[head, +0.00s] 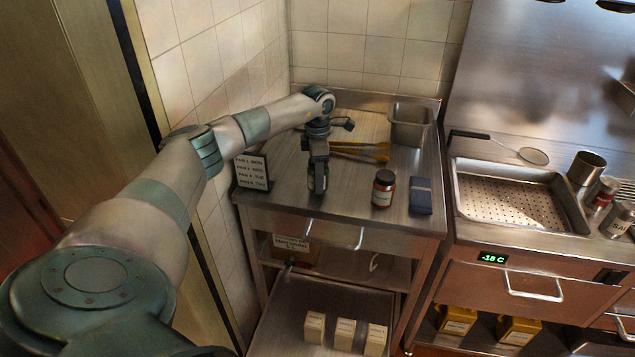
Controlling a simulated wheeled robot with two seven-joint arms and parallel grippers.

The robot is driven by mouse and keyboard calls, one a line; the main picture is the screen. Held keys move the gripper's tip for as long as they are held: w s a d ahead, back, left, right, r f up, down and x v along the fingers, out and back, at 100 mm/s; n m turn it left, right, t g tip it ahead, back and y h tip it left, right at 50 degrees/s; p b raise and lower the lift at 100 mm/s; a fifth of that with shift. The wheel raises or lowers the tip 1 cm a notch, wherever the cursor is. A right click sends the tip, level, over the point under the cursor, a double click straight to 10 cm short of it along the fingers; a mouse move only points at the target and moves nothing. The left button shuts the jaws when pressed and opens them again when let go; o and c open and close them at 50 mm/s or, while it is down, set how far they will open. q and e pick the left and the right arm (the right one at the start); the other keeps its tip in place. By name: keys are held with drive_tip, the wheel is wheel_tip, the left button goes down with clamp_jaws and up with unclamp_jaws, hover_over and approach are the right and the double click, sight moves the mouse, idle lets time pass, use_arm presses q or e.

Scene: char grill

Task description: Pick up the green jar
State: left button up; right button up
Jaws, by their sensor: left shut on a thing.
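The green jar (311,184) stands upright near the front of the steel counter, mostly hidden behind my gripper. My left gripper (318,172) reaches down over it from above and is shut on it. The jar's base appears to be at the counter top; I cannot tell whether it is touching. My right gripper is not in view.
A red-brown jar with a dark lid (383,190) and a dark blue box (420,196) stand to the right. Tongs (360,150) and a metal container (409,124) lie behind. A lettered sign (252,172) stands at the left edge. Bare counter (345,195) lies between the jars.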

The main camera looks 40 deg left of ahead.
use_arm(q)
wheel_tip(320, 180, up, 2)
drive_tip(key=shift+w+d+r+b, duration=0.1)
drive_tip(key=shift+r+b, duration=0.15)
drive_tip(key=shift+b, duration=0.45)
drive_tip(key=w+d+r+b, duration=0.2)
drive_tip(key=d+r+b, duration=0.2)
drive_tip(key=d+r, duration=0.3)
drive_tip(key=shift+w+d, duration=0.15)
drive_tip(key=shift+d, duration=1.95)
drive_tip(key=shift+d, duration=0.1)
